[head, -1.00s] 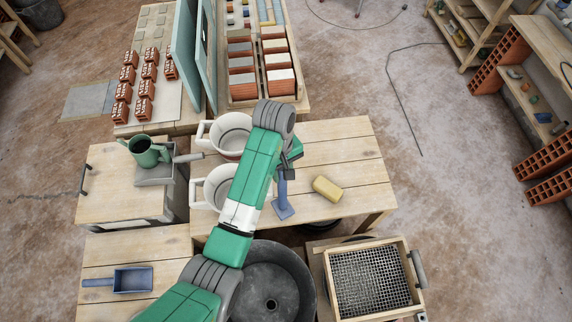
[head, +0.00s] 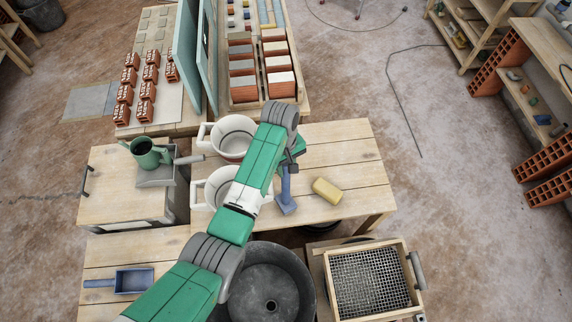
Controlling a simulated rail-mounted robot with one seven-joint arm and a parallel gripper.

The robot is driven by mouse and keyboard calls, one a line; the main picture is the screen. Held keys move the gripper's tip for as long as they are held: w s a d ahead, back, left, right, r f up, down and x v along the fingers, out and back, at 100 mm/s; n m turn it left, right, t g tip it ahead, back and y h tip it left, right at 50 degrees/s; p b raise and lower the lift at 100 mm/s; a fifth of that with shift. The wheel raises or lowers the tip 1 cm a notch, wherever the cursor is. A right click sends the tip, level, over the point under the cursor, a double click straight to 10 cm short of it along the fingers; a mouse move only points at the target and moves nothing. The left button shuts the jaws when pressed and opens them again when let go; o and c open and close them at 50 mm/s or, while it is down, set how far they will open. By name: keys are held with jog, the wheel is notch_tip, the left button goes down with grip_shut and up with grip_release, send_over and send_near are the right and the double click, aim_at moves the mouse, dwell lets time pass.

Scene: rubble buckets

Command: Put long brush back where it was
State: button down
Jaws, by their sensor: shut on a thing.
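The long brush (head: 287,203) is blue, with a flat wide lower end and a narrow handle rising from it. It is over the wooden table, left of the yellow sponge. My gripper (head: 287,170) is shut on the upper part of the handle, which is partly hidden by the gripper and wrist. I cannot tell whether the brush's lower end touches the table.
Two white buckets (head: 232,135) stand left of my arm, the nearer partly hidden by it. A yellow sponge (head: 327,190) lies right of the brush. A dark tub (head: 270,290) and a framed sieve (head: 370,283) stand in front. The table's right part is clear.

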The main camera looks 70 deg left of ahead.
jog(key=c, duration=1.1)
grip_release()
jog(key=shift+f, duration=0.1)
jog(key=r, duration=0.4)
jog(key=a+r+p, duration=0.1)
jog(key=r, duration=0.7)
jog(key=shift+s+a+r, duration=0.1)
jog(key=shift+a+r, duration=0.1)
jog(key=shift+a, duration=0.05)
